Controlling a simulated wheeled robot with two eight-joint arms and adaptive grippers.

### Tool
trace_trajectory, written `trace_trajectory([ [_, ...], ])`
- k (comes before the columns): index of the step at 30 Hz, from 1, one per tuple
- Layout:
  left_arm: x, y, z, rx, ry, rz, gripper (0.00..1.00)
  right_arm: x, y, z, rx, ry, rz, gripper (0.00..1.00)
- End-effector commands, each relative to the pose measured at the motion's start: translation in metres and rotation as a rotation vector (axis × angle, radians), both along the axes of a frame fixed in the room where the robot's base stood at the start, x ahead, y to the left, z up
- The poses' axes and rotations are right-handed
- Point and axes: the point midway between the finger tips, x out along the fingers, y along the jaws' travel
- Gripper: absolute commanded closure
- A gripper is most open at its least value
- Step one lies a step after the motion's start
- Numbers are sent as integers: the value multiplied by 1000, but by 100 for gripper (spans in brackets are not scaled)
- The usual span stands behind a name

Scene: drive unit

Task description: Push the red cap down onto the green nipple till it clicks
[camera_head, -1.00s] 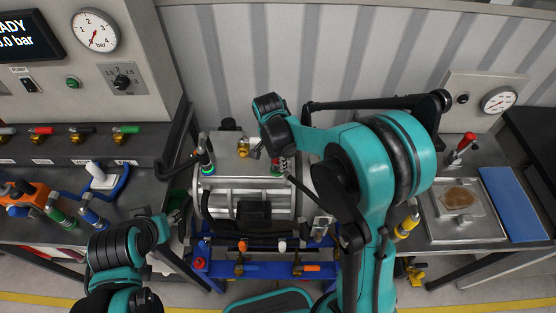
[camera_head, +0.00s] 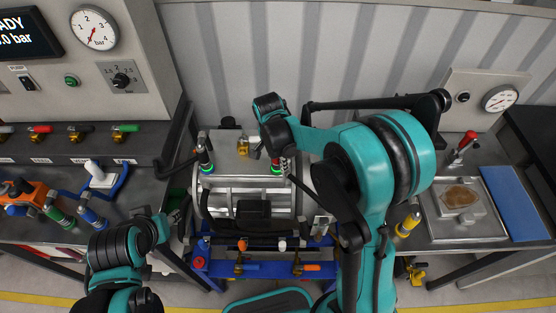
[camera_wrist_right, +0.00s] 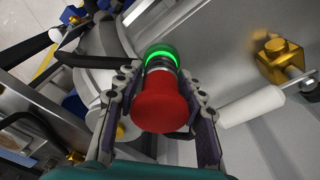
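The red cap (camera_wrist_right: 160,105) is in the right wrist view, between the two fingers of my right gripper (camera_wrist_right: 162,90), which close on its sides. Directly behind it in line is the green nipple (camera_wrist_right: 160,52), a brightly lit green ring on the drive unit. In the head view the green nipple (camera_head: 277,169) glows at the upper right of the unit, with my right gripper (camera_head: 283,158) over it. The cap is mostly hidden there. Whether the cap is fully seated cannot be told. My left gripper (camera_head: 176,216) is low at the unit's left side, its fingers unclear.
The drive unit (camera_head: 228,184) sits on a blue frame. A second green-ringed fitting (camera_head: 207,169) with a hose stands at its upper left. A brass fitting (camera_wrist_right: 282,60) is close right of my right gripper. A metal tray (camera_head: 462,232) lies on the right bench.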

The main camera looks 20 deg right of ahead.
Motion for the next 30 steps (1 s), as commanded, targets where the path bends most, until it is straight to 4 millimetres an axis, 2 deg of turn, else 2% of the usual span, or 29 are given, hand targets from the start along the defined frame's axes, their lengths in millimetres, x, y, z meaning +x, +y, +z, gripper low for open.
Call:
trace_trajectory([
  [10, 0, 0, 0, 0, 0, 0, 60, 0, 0, 1, 0, 0, 0, 41],
  [14, 0, 0, 0, 0, 0, 0, 60, 0, 1, 10, 0, 0, 0, 41],
  [24, 0, 0, 0, 0, 0, 0, 60, -4, 9, 80, 0, 0, 1, 41],
  [30, 0, 0, 0, 0, 0, 0, 60, -5, 13, 110, 0, 0, 1, 41],
])
